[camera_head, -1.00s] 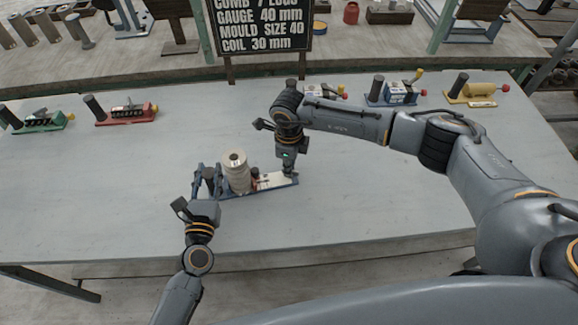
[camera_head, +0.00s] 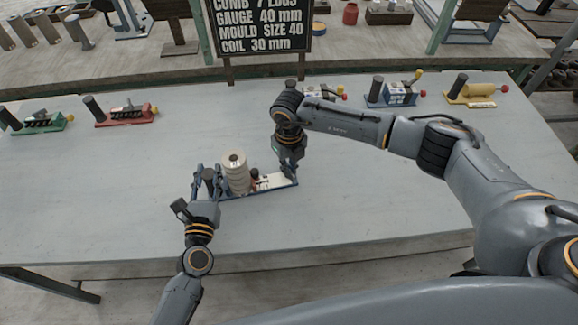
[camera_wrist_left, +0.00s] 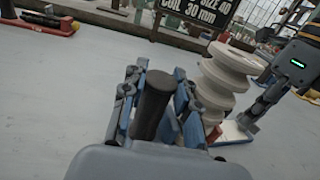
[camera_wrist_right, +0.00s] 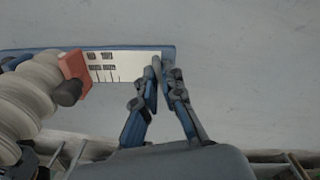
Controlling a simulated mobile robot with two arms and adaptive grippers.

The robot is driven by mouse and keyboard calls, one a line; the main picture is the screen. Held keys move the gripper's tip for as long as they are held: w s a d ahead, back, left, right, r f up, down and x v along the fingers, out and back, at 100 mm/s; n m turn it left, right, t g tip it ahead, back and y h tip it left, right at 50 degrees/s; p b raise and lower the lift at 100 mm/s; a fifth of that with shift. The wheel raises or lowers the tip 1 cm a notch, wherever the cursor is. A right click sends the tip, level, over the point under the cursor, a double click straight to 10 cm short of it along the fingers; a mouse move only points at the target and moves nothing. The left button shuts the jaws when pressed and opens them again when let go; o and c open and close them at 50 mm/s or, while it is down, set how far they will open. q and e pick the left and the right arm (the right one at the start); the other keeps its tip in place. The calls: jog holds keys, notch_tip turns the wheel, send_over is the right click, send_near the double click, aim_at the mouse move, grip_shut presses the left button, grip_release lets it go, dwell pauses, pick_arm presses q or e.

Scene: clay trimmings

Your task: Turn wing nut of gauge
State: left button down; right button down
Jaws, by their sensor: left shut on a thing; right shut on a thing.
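The gauge is a long blue base (camera_head: 268,190) with a pale scale plate, lying on the near middle of the table. A stack of pale ribbed discs (camera_head: 236,172) stands on it. In the right wrist view, a red block (camera_wrist_right: 73,66) with a dark knob sits by the scale. My left gripper (camera_head: 207,186) is shut around the upright black handle (camera_wrist_left: 151,104) at the gauge's left end. My right gripper (camera_wrist_right: 159,72) is shut at the right end of the scale, on a small grey part that seems to be the wing nut, mostly hidden by the fingertips.
Similar devices stand along the back of the table: green (camera_head: 40,124), red (camera_head: 127,117), blue (camera_head: 394,96) and yellow (camera_head: 477,92). A black sign (camera_head: 263,26) with white writing stands behind them. The table is clear around the gauge.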

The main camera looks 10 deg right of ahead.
pick_arm(q)
jog(key=shift+f, duration=0.1)
pick_arm(e)
jog(key=shift+m, duration=0.4)
jog(key=c, duration=1.5)
grip_release()
jog(key=shift+o, duration=0.2)
notch_tip(320, 180, up, 12)
